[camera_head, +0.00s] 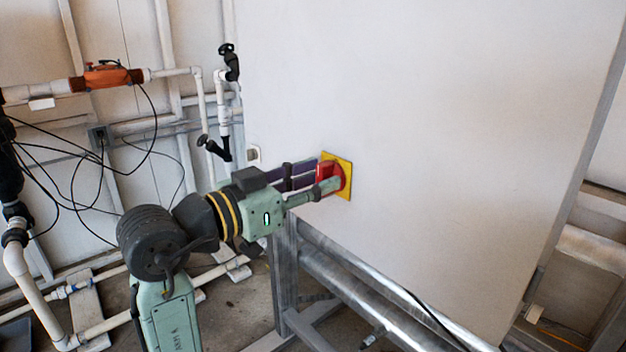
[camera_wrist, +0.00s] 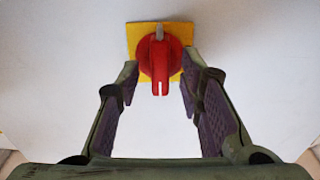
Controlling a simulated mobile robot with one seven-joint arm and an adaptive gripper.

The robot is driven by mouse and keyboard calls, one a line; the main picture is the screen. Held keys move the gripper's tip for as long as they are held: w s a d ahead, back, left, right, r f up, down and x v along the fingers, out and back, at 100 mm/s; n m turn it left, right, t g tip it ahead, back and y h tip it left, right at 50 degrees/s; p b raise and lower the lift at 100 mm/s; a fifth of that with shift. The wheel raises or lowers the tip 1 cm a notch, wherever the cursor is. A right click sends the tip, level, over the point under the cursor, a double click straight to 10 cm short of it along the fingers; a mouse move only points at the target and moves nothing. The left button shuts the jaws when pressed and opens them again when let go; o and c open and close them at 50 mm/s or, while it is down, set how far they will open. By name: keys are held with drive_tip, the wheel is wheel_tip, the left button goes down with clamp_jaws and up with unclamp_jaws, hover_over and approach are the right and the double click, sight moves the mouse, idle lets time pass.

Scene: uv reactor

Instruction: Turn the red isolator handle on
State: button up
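The red isolator handle (camera_head: 328,177) sits on a yellow square plate (camera_head: 344,187) on the pale cabinet face. In the wrist view the red handle (camera_wrist: 159,68) has a round base and a grip bar pointing down, with a small grey piece at its top, over the yellow plate (camera_wrist: 133,38). My gripper (camera_head: 318,177) is at the handle. In the wrist view its fingers (camera_wrist: 160,75) are apart, one on each side of the handle, with gaps showing between them and the red bar. The fingers partly cover the handle in the head view.
The large pale cabinet (camera_head: 430,110) fills the middle and right, on a grey metal frame (camera_head: 287,280). White pipes with black valves (camera_head: 229,62), an orange device (camera_head: 107,75) and loose black cables are at the left. The cabinet face around the plate is bare.

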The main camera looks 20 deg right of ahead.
drive_tip(key=v, duration=1.2)
